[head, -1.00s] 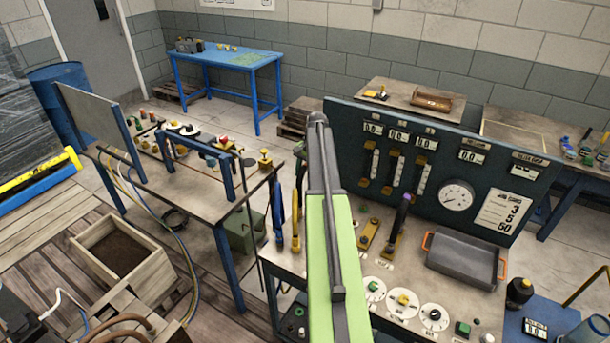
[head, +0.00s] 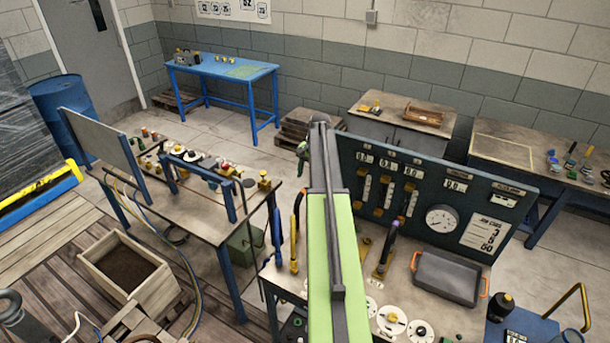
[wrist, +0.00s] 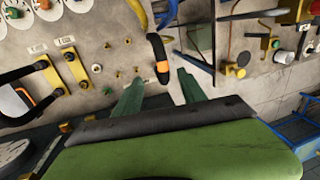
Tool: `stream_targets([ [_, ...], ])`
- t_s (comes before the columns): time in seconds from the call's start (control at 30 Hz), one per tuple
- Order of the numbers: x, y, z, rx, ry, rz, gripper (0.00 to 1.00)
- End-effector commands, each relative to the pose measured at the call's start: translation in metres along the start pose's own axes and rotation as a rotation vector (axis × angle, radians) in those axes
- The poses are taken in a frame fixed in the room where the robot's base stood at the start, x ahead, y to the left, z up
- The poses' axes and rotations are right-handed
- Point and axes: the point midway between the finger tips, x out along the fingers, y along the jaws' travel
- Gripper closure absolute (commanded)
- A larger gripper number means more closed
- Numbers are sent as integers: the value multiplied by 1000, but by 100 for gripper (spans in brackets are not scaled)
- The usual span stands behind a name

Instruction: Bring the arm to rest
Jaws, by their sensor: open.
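My arm, a green link with a dark grey bar, reaches up the middle of the head view. My gripper shows in the wrist view (wrist: 158,88), its two dark green fingers apart with nothing held between them. A black lever handle with an orange band (wrist: 158,58) appears beyond the gap between the fingers; I cannot tell how far off it is. In the head view the gripper is mostly hidden behind the end of the arm.
A control bench with an upright gauge panel (head: 470,192) stands right of my arm, with a grey tray (head: 447,277) on it. A worktable (head: 150,190) stands left, a blue table (head: 225,68) at the back. A wooden box (head: 130,268) sits on the floor at left.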

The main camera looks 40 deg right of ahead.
Motion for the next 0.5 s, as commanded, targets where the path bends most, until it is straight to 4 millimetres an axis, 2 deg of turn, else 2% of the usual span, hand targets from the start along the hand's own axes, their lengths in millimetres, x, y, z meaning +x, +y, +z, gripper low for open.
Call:
stream_targets([
  [0.03,-22,-2,0,0,0,0,52],
  [0.13,-34,-1,0,0,0,0,52],
  [0.5,-34,0,0,-1,0,1,52],
])
